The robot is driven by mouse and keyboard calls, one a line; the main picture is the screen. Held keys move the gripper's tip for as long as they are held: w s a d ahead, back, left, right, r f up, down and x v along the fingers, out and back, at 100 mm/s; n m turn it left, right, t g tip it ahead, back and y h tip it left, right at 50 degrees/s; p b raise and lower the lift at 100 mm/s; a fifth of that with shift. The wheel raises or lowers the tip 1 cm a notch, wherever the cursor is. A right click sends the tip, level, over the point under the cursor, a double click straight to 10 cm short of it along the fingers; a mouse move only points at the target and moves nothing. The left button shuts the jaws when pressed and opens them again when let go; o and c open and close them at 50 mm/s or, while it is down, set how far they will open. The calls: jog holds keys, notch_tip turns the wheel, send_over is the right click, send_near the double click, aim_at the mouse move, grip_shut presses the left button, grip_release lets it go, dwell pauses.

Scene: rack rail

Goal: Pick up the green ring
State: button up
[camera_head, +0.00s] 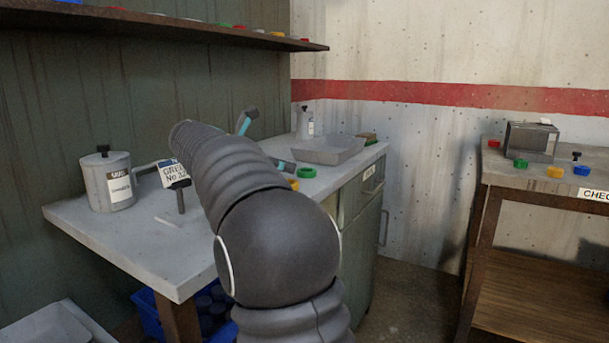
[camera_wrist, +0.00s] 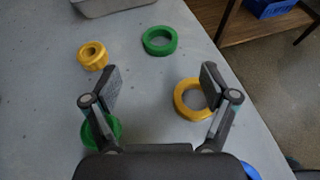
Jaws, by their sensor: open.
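A green ring (camera_wrist: 147,48) lies flat on the grey worktop, beyond my fingertips in the wrist view. A green ring also shows on the bench in the head view (camera_head: 306,173), right of my arm. A second round green piece (camera_wrist: 115,127) is partly hidden behind my left finger, so its full shape is unclear. My gripper (camera_wrist: 160,78) is open and empty above the worktop, its fingers spread wide. In the head view my arm hides most of it.
A yellow ring (camera_wrist: 180,101) lies by my right finger. A smaller, thicker yellow ring (camera_wrist: 92,62) lies left of the far green ring. A blue piece (camera_wrist: 251,172) shows at the lower right. A grey tray (camera_head: 325,157) stands at the bench's back. The worktop's right edge is close.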

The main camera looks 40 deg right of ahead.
aim_at(300, 171)
jog(key=x, duration=0.8)
jog(key=shift+b, duration=0.3)
jog(key=c, duration=1.3)
jog(key=shift+o, duration=0.2)
jog(key=shift+r, duration=0.1)
